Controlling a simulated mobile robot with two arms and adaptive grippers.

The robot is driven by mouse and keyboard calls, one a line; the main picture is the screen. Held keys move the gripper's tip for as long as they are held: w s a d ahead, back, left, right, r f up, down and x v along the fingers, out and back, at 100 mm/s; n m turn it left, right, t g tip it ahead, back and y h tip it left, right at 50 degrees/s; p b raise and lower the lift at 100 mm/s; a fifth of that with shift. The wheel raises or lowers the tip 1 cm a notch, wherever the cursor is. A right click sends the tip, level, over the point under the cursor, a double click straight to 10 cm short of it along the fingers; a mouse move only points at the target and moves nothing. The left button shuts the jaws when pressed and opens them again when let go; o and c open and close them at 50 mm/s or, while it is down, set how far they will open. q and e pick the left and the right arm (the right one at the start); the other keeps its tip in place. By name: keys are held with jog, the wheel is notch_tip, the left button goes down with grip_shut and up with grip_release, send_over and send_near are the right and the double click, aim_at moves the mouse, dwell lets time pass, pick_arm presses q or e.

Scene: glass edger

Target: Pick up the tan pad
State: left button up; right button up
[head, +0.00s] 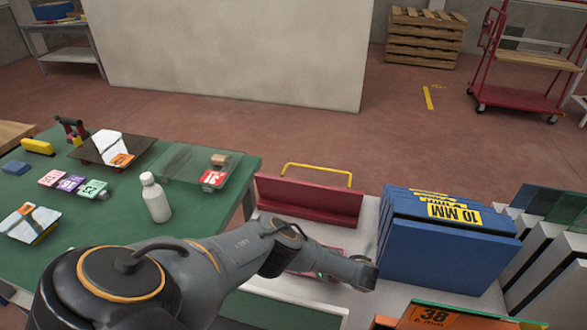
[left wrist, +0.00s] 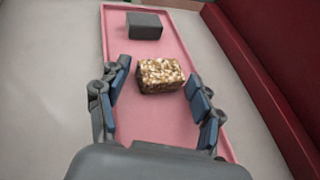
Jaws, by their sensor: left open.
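The tan pad (left wrist: 160,75) is a speckled tan-brown block lying on a pink tray (left wrist: 160,122) in the left wrist view. My left gripper (left wrist: 159,72) is open, with one blue-padded finger on each side of the pad. Gaps show between the pad and both fingers, so it is not gripped. In the head view my left arm reaches over the light bench, and its wrist hides the pad and most of the tray. My right gripper is not in view.
A dark grey block (left wrist: 144,26) lies farther along the tray. A red angled rail (head: 308,203) with a yellow handle stands beside it. Blue 10 MM boxes (head: 445,240) stand right of my wrist. A white bottle (head: 155,199) stands on the green table (head: 125,222).

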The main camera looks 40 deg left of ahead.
pick_arm(q)
jog(key=c, duration=0.5)
